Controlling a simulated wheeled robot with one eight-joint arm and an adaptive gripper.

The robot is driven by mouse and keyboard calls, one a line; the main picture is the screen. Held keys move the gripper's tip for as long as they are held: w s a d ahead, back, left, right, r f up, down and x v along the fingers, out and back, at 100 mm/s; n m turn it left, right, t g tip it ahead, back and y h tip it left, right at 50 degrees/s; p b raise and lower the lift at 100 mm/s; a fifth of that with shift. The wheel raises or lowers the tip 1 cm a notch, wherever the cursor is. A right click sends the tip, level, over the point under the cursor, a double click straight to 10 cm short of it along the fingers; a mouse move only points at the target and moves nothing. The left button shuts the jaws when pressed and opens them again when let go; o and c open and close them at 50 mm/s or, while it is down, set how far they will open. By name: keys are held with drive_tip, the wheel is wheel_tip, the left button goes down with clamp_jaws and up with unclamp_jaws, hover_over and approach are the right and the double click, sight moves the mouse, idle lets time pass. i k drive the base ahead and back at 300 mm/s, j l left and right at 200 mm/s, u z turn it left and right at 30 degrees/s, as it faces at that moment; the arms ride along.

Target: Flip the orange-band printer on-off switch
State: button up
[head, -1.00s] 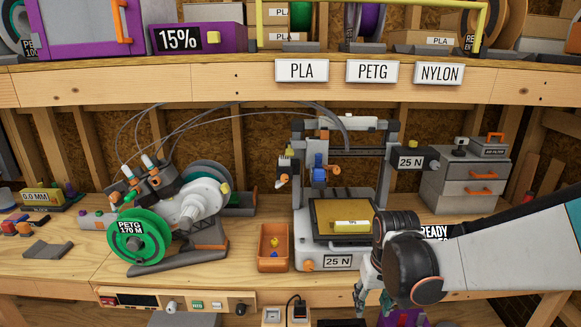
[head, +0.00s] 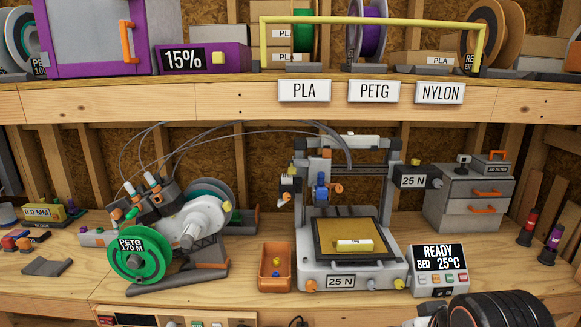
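The grey desktop printer (head: 350,270) stands on the bench right of centre, with a yellowish bed and a small yellow block on it. It has "25 N" labels and an orange knob at its front left corner. Its display box (head: 439,268) stands to the right, reading "READY BED 25°C", with several small buttons. I cannot make out an orange band or which control is the on-off switch. Dark round parts of my arm show at the bottom right, below the display box. My gripper's fingers are below the picture edge.
An orange bin (head: 276,268) stands left of the printer. A green PETG spool (head: 140,255) and its machine stand further left. Drawers (head: 465,195) and two banded bottles (head: 528,228) are at the right. A shelf (head: 200,100) with PLA, PETG and NYLON signs runs above.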

sight(442, 292)
drive_tip(key=z, duration=0.75)
